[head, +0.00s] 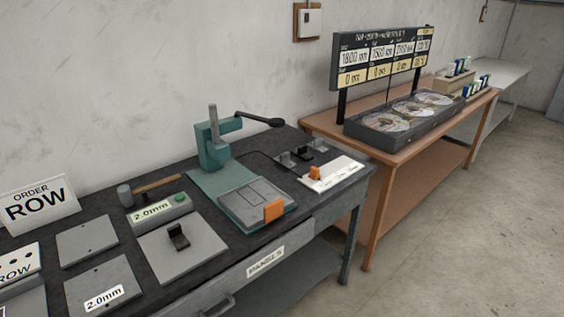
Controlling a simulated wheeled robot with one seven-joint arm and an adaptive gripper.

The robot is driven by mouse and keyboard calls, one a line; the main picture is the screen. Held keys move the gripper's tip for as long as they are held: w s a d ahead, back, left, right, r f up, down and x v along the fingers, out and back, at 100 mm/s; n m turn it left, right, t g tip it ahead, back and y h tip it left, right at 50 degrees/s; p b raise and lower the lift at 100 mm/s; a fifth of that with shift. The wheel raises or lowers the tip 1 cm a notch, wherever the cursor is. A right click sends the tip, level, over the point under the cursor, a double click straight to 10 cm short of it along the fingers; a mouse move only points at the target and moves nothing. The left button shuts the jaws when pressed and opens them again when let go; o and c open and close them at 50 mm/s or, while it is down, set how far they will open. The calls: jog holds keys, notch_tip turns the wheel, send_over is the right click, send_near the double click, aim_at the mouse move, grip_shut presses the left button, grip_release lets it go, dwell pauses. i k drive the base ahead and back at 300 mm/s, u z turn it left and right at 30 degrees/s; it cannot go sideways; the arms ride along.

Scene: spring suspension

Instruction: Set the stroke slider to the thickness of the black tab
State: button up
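An orange slider (315,172) sits on a white marked plate (335,176) at the right end of the dark bench; its markings are too small to read. I cannot tell for sure that it is the stroke slider. A black bent tab (178,236) stands on a grey plate (160,254) at the front middle of the bench. Another small black piece (303,153) stands behind the white plate, between grey blocks. A teal press (213,150) with a black lever carries an orange block (273,210) at its front edge. My gripper is not in view.
A grey device (165,207) with a green button reads "2.0mm"; a hammer (150,188) lies behind it. A plate label (104,298) also reads "2.0mm". An "ORDER ROW" sign (38,205) stands left. A brown table (325,122) with a display board (380,60) stands right. Floor at right is clear.

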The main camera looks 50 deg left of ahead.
aim_at(315, 172)
jog(key=u, duration=1.6)
